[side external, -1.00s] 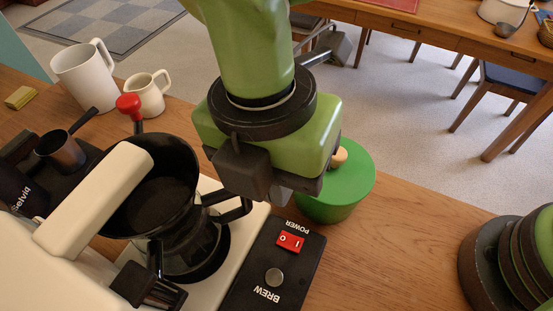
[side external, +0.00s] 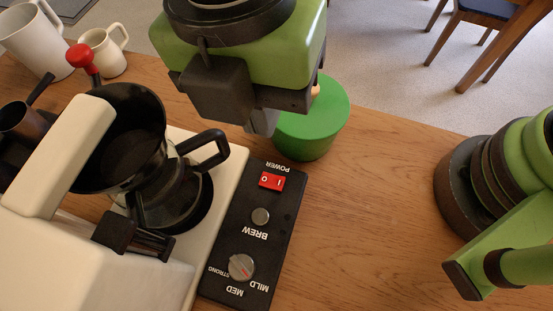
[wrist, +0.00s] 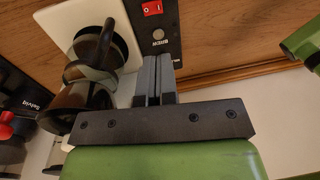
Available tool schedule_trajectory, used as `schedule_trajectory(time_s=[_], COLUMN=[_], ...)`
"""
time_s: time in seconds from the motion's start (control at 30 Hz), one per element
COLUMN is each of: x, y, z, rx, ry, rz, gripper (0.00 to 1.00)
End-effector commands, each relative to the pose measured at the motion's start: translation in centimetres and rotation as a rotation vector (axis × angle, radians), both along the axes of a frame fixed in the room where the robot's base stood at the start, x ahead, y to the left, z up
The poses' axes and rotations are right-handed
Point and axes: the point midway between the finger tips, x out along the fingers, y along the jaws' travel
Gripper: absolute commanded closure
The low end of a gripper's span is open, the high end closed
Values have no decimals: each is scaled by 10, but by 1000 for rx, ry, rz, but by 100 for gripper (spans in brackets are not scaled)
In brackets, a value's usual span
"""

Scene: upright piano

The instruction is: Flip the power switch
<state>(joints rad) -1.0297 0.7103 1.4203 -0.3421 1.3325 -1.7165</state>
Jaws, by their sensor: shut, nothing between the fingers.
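The power switch (side external: 271,181) is a small red rocker marked O and I, set in the black control panel (side external: 285,225) beside the word POWER. In the wrist view the switch (wrist: 152,8) shows at the top edge. My gripper (side external: 262,125) points down above the counter, apart from the switch and on its far side in the side view. Its fingers (wrist: 153,58) are shut together with nothing between them. They overlap the panel in the wrist view, below the round BREW button (wrist: 158,34). I cannot tell which way the rocker is tilted.
The coffee maker with a glass carafe (side external: 185,195) and black handle (side external: 208,149) stands left of the panel. A strength knob (side external: 242,267) lies nearer on the panel. A green lidded pot (side external: 315,125) stands behind. Bare counter (side external: 380,190) lies to the right.

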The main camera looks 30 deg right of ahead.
Motion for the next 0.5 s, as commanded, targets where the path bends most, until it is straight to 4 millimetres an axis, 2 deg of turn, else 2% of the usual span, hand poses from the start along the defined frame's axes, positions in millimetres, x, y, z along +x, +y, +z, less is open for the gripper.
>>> schedule_trajectory(time_s=[0.13,0.27,0.5], x=[0,-2,-6], y=[0,-2,-7], z=[-4,-18,-67], rx=[-1,-4,-7], ry=[2,3,4], rz=[1,1,0], gripper=[100,100,100])
